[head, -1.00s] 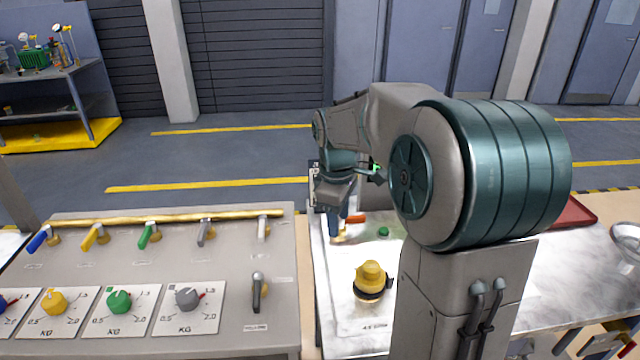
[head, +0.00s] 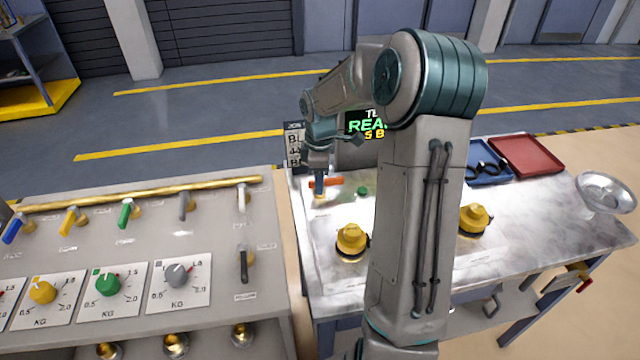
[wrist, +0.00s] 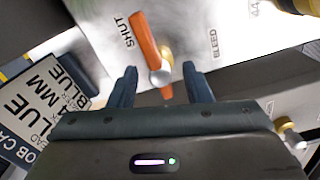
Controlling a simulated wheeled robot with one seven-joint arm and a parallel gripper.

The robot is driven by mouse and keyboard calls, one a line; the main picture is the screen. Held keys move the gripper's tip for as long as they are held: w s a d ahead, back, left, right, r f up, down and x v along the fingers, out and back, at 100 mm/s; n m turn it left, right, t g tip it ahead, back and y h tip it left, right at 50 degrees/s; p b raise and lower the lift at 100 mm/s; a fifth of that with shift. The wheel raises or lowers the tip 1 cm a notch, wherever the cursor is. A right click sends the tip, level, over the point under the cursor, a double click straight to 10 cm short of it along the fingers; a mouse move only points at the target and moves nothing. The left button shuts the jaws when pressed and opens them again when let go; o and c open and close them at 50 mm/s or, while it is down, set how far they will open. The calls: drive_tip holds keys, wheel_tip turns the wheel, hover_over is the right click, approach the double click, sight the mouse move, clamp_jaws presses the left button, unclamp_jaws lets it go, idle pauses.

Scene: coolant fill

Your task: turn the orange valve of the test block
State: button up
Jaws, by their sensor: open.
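The orange valve (head: 325,182) is a lever handle on the test block (head: 328,217), at the back left of the bench. In the wrist view the orange valve (wrist: 146,43) lies lengthwise, with one end near the label SHUT. Its brass stem and silver hub show beside the lever. My gripper (head: 319,192) is over the valve in the head view. In the wrist view my gripper (wrist: 160,70) is open, with a finger on either side of the lever's near end. I cannot tell whether a finger touches it.
A job card (wrist: 42,110) stands left of the valve. A green button (head: 362,191) and yellow caps (head: 352,240) are on the bench to the right. A screen (head: 366,124) stands behind. Blue tray (head: 490,176), red tray (head: 527,156) and metal bowl (head: 604,192) are farther right.

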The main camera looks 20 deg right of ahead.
drive_tip(key=shift+f, duration=1.45)
clamp_jaws()
